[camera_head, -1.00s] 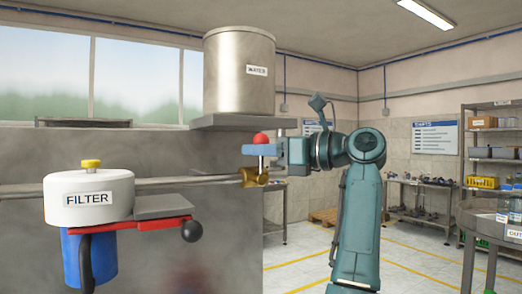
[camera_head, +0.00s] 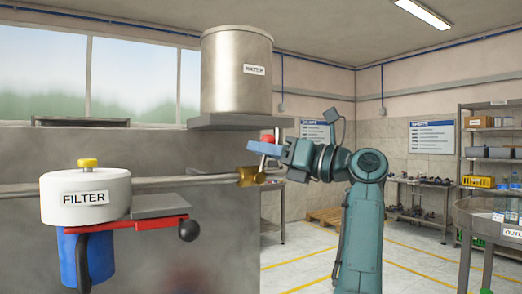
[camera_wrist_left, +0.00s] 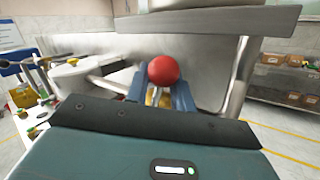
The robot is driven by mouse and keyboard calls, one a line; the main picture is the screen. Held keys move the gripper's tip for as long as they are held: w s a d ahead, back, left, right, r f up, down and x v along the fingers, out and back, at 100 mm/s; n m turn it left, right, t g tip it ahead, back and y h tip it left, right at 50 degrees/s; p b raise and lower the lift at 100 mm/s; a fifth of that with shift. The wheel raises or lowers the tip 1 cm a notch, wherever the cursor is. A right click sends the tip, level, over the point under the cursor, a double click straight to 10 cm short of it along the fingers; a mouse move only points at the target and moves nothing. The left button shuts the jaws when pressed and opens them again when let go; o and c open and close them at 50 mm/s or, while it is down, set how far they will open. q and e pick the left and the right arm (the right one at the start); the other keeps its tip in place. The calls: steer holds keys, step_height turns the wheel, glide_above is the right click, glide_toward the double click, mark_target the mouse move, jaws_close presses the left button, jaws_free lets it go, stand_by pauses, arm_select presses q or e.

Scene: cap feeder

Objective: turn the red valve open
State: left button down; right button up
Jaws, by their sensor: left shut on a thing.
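The red valve has a round red knob (camera_head: 268,139) on a metal lever above a brass body (camera_head: 249,176) on the pipe. The lever leans a little to the right in the head view. My left gripper (camera_head: 264,149) is shut on the lever just below the knob, its blue fingers tilted. In the left wrist view the red knob (camera_wrist_left: 163,70) sits above and between the blue fingers (camera_wrist_left: 160,94); the brass is partly visible below it. The gripper hides part of the lever. My right gripper is not in view.
A steel water tank (camera_head: 236,80) stands on a ledge (camera_head: 240,122) just above the valve. A white filter housing (camera_head: 85,198) with a red-handled lever (camera_head: 150,223) is at the left. Shelves (camera_head: 490,168) stand at the right. The floor between is clear.

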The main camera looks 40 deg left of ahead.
arm_select(q)
steer(key=shift+w+d+f+m+t+y, duration=0.2)
steer(key=shift+w+m+y, duration=0.2)
steer(key=shift+m, duration=0.55)
steer(key=shift+w+d+f+m+t+y, duration=0.1)
steer(key=shift+w+f+m+t+y, duration=0.15)
steer(key=shift+m+y, duration=0.5)
steer(key=shift+w+r+m, duration=0.1)
steer(key=shift+m, duration=0.3)
steer(key=c, duration=1.2)
jaws_free()
steer(key=shift+c, duration=0.2)
steer(key=shift+b, duration=0.3)
steer(key=b+v, duration=0.1)
steer(key=v, duration=1.2)
steer(key=shift+d+r, duration=0.1)
